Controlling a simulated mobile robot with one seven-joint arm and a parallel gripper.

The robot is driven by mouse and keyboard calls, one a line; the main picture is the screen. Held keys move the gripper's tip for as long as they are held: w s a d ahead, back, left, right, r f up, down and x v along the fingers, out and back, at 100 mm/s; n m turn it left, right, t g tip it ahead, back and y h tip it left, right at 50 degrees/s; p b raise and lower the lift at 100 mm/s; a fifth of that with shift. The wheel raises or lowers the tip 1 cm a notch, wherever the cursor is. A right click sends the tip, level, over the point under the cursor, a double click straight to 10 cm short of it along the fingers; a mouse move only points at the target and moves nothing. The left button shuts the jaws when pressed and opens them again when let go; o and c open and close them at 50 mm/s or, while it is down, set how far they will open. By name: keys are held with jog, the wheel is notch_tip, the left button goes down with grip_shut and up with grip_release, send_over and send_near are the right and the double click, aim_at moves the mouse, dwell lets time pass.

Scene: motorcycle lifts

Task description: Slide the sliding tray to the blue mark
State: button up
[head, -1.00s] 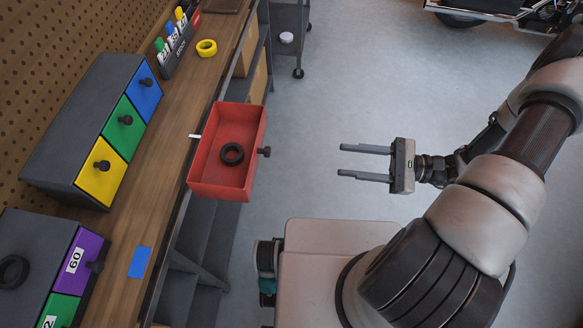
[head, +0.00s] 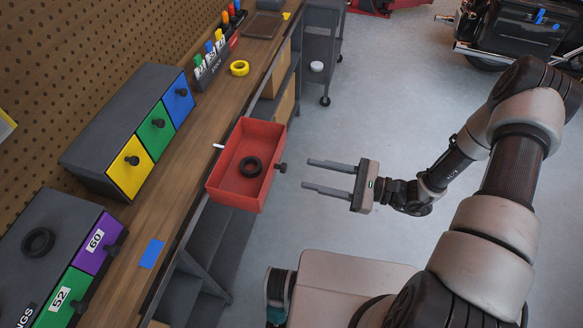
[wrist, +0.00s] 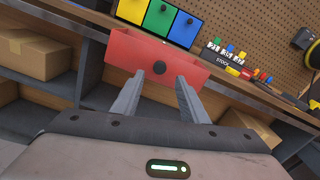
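The sliding tray is a red open box (head: 225,190) with a dark knob on its right side; it overhangs the front edge of the workbench. A black ring (head: 250,166) lies inside it. A white mark (head: 218,146) shows at its left side. The blue mark (head: 151,254) is a flat square on the bench, nearer to me than the tray. My gripper (head: 306,175) is open and empty, its fingers pointing at the tray's knob side, with a gap between. In the wrist view the tray's red front (wrist: 130,57) and knob show ahead, between and beyond the fingers (wrist: 155,88).
A drawer unit with yellow, green and blue fronts (head: 157,126) stands behind the tray. Another unit with purple and green drawers (head: 92,244) stands near left. Grey floor is open at right.

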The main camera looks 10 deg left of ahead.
aim_at(286, 169)
jog(key=a, duration=0.6)
jog(key=shift+w+a, duration=0.25)
jog(key=shift+a, duration=0.15)
grip_shut()
